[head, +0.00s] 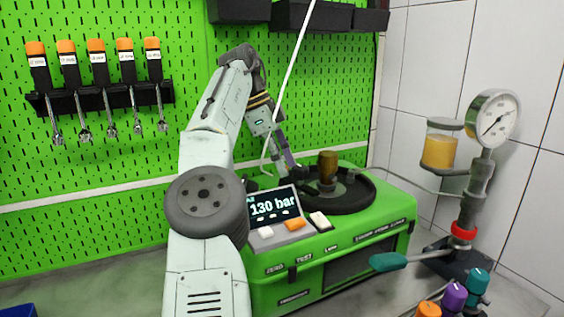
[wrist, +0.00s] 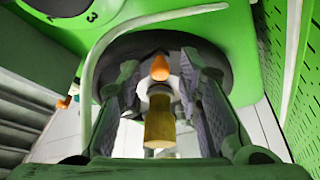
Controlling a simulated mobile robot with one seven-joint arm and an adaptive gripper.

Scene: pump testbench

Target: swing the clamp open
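The green pump testbench (head: 330,262) carries a dark round plate (head: 350,200) on its top. A brown-brass cylinder (head: 327,168) stands on that plate; it also shows in the wrist view (wrist: 160,125). My gripper (head: 292,172) is low over the left side of the plate, left of the cylinder. In the wrist view my gripper (wrist: 163,85) has its two fingers spread apart, one on each side. An orange tip (wrist: 160,68) and a pale ring show in the gap between them, apart from both fingers. I cannot make out which part is the clamp.
A display (head: 272,207) reading "130 bar" sits at the bench's front, with buttons below. A gauge (head: 493,118) with an amber reservoir and a teal-handled hand pump (head: 390,261) stand at right. A pale hose (wrist: 100,60) curves beside my gripper.

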